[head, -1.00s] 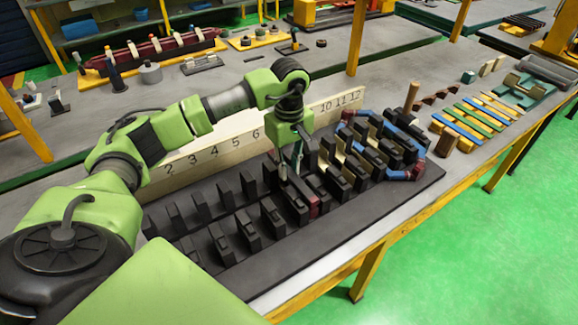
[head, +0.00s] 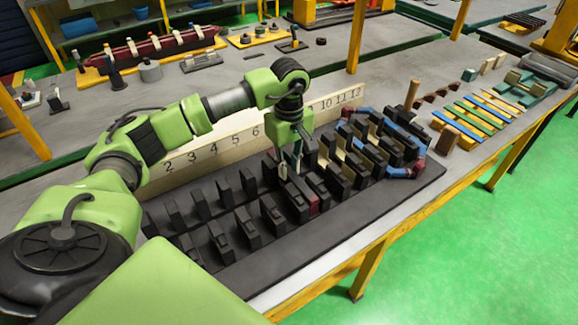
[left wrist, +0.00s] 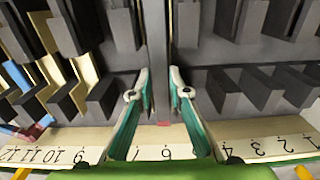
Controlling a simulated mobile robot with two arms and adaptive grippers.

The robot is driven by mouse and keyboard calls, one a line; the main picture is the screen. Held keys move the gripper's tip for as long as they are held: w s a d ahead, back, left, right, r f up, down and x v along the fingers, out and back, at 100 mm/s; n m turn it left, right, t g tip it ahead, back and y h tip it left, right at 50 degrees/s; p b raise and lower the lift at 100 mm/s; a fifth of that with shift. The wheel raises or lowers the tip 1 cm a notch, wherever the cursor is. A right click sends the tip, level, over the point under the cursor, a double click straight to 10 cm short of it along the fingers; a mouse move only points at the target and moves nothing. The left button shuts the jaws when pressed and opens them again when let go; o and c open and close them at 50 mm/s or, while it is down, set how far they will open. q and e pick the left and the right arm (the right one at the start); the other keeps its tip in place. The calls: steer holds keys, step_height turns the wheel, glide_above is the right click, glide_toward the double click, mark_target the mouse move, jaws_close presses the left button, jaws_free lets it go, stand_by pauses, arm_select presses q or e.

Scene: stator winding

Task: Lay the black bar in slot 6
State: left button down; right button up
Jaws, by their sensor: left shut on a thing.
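My left gripper (head: 290,165) reaches down from above into the middle of the black slotted fixture (head: 345,225). In the left wrist view its teal fingers (left wrist: 160,85) stand either side of a long dark bar (left wrist: 158,45), and it is shut on this black bar. The bar runs up the picture between two rows of black posts and points toward the 6 on the number board (left wrist: 165,148). In the head view the fingers hide much of it, and I cannot tell whether it touches the slot floor. My right gripper is not in view.
Black posts stand close on both sides of the gripper. Slots to the right hold cream strips, with blue and dark red pieces (head: 405,172) around them. Coloured strips (head: 475,120) lie on the bench farther right. The fixture's front border is clear.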

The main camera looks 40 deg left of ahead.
arm_select(q)
steer(key=shift+f+b, duration=0.4)
stand_by(0.4)
steer(key=c, duration=1.8)
jaws_free()
steer(key=shift+c, duration=0.2)
steer(key=shift+r, duration=0.15)
steer(key=shift+r, duration=0.15)
steer(key=shift+r+p, duration=0.4)
steer(key=shift+r, duration=0.05)
steer(key=shift+r, duration=0.15)
